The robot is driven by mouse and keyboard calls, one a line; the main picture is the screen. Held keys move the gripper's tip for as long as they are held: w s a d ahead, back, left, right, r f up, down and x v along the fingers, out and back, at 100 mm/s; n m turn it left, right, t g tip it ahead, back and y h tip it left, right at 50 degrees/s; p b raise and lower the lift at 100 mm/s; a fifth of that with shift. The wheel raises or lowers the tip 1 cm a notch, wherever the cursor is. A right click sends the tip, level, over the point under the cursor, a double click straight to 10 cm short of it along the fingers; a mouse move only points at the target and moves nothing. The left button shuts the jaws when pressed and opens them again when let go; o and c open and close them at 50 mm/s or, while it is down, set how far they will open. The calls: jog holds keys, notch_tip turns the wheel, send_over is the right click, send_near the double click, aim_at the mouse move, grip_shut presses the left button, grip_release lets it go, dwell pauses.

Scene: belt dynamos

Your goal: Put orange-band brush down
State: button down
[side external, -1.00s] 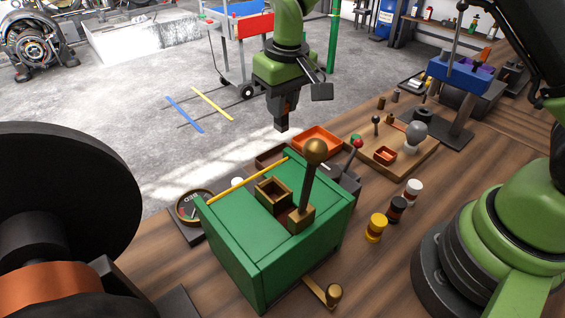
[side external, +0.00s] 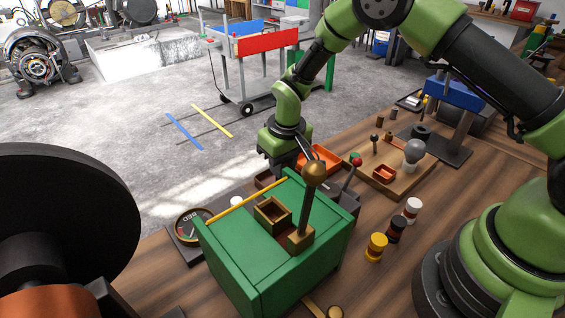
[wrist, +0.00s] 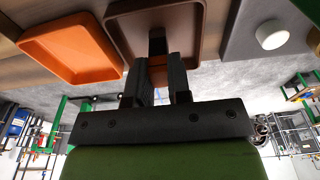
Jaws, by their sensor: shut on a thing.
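The orange-band brush (wrist: 157,46) is a small dark block with an orange band, seen in the wrist view. My gripper (wrist: 156,66) is shut on it, with one finger on each side. The brush is over the brown tray (wrist: 200,38); I cannot tell whether it touches the tray floor. The orange tray (wrist: 68,48) is beside it on the left. In the side view my gripper (side external: 284,158) is low behind the green box, and the brush is hidden. The brown tray (side external: 264,180) and orange tray (side external: 332,156) show partly there.
The green box (side external: 245,245) with its upright brass-knobbed lever (side external: 313,172) stands close in front. A round dial (side external: 193,227) is to its left. A wooden board with a bulb (side external: 414,152) and several spools (side external: 376,247) are to the right.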

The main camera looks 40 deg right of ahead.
jog(key=shift+f, duration=0.2)
jog(key=c, duration=1.1)
grip_release()
jog(key=shift+o, duration=0.2)
jog(key=shift+r, duration=0.1)
notch_tip(320, 180, up, 12)
jog(key=s, duration=0.1)
jog(key=shift+s, duration=0.3)
jog(key=s+d+r+m+t+y, duration=0.1)
jog(key=s+d+r+m+t, duration=0.15)
jog(key=s+r, duration=0.95)
jog(key=s+r+m+t+y, duration=0.1)
jog(key=s+r+t, duration=0.2)
jog(key=s, duration=0.7)
jog(key=shift+s+d, duration=0.15)
jog(key=shift+s, duration=0.25)
